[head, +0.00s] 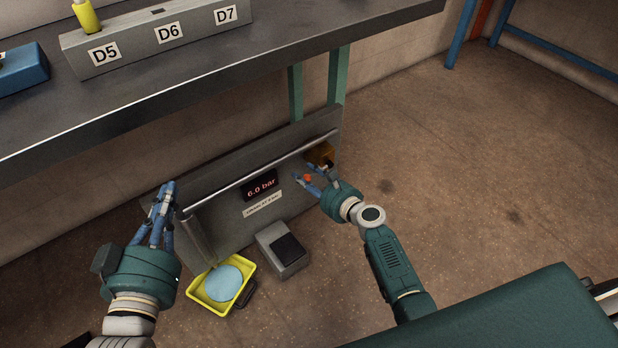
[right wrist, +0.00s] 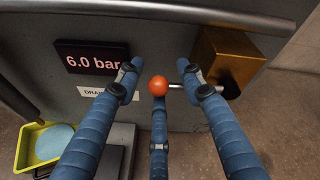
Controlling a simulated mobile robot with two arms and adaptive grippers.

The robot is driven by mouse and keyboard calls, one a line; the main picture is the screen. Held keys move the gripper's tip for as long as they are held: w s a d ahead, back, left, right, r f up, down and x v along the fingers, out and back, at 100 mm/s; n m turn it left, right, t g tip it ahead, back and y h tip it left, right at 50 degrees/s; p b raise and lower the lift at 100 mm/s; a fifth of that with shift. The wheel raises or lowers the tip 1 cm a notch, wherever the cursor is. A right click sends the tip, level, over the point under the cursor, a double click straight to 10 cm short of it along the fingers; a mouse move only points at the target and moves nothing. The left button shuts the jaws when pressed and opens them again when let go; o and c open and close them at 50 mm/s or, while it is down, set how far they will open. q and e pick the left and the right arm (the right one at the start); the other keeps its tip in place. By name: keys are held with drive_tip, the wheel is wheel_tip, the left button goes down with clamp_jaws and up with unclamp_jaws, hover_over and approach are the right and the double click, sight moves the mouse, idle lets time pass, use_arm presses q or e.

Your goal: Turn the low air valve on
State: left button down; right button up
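The low air valve is a brass-coloured block (right wrist: 222,62) at the right end of the grey panel. It also shows in the head view (head: 320,153), partly behind my right gripper. A thin metal lever (right wrist: 183,87) sticks out from it to the left and ends in an orange ball knob (right wrist: 158,86). My right gripper (right wrist: 160,78) is open, its blue fingers spread either side of the knob; I cannot tell whether any finger touches the lever. My left gripper (head: 163,200) is open and empty at the panel's left end, fingers pointing up.
The panel (head: 222,182) has a rail along its top and a display (head: 261,186) reading 6.0 bar. A yellow tray (head: 205,300) and a grey pedal box (head: 283,252) stand on the floor before it. A workbench (head: 190,82) overhangs behind.

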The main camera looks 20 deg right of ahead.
drive_tip(key=v, duration=1.2)
